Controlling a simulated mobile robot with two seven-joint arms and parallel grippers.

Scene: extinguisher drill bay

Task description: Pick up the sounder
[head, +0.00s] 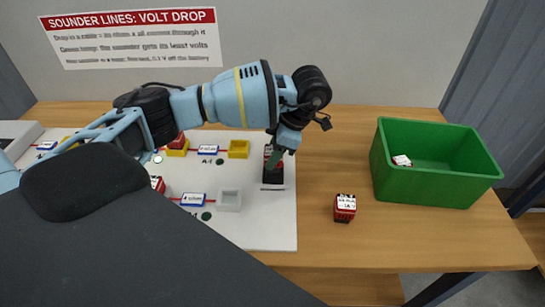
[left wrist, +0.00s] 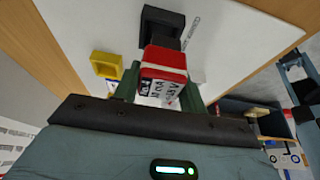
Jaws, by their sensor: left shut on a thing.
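My left gripper (head: 279,149) reaches down at the right end of the white board and is shut on a red sounder (head: 268,155) with a white printed label. In the left wrist view the sounder (left wrist: 165,63) sits between the two green fingers. A black holder (head: 273,176) is right below the sounder; it also shows just beyond it in the left wrist view (left wrist: 161,24). I cannot tell whether the sounder still touches the holder. The fingers hide part of the sounder in the head view. My right gripper is not in view.
Another red sounder (head: 344,208) stands on the wooden table (head: 330,150). A green bin (head: 435,190) at the right holds a small red-and-white block (head: 402,160). The white board (head: 255,225) carries an empty yellow socket (head: 238,149) and a pale socket (head: 229,200).

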